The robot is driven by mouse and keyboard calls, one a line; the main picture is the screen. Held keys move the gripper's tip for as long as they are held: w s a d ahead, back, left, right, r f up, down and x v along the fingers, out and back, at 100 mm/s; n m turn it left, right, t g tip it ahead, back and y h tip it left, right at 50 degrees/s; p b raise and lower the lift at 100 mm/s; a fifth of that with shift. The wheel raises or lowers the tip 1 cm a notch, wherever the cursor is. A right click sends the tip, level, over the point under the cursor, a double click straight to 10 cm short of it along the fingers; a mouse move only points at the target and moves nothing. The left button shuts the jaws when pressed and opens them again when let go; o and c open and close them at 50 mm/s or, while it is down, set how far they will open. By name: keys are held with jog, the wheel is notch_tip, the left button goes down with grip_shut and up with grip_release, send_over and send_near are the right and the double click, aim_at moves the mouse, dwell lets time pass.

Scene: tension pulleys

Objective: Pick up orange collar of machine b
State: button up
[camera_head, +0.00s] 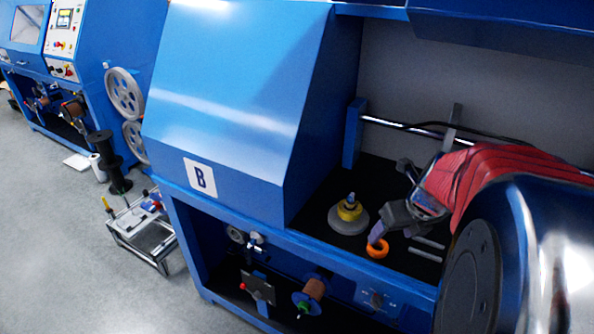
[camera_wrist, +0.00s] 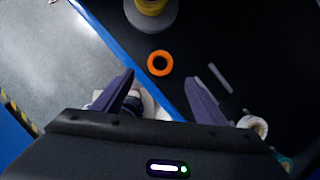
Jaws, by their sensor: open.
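The orange collar (camera_head: 377,248) lies flat on the black bed of the blue machine marked B (camera_head: 201,178), near its front edge. In the wrist view the orange collar (camera_wrist: 160,63) is a ring with a dark hole, ahead of and between my fingers. My gripper (camera_wrist: 158,88) is open and empty, with its two dark purple fingers spread apart. In the head view my gripper (camera_head: 378,232) is just above the collar, and a fingertip appears close to it. I cannot tell whether they touch.
A grey disc with a yellow hub (camera_head: 349,213) stands left of the collar. Grey rods (camera_head: 427,248) lie to its right. The blue front rim (camera_head: 330,258) runs close by. A steel rail (camera_head: 400,124) crosses behind. A small cart (camera_head: 143,231) stands on the floor at left.

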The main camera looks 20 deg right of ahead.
jog(key=shift+x, duration=2.05)
jog(key=shift+x, duration=2.65)
jog(key=shift+w+d, duration=0.1)
jog(key=shift+c, duration=0.6)
jog(key=shift+r, duration=0.1)
jog(key=c, duration=1)
notch_tip(320, 180, up, 10)
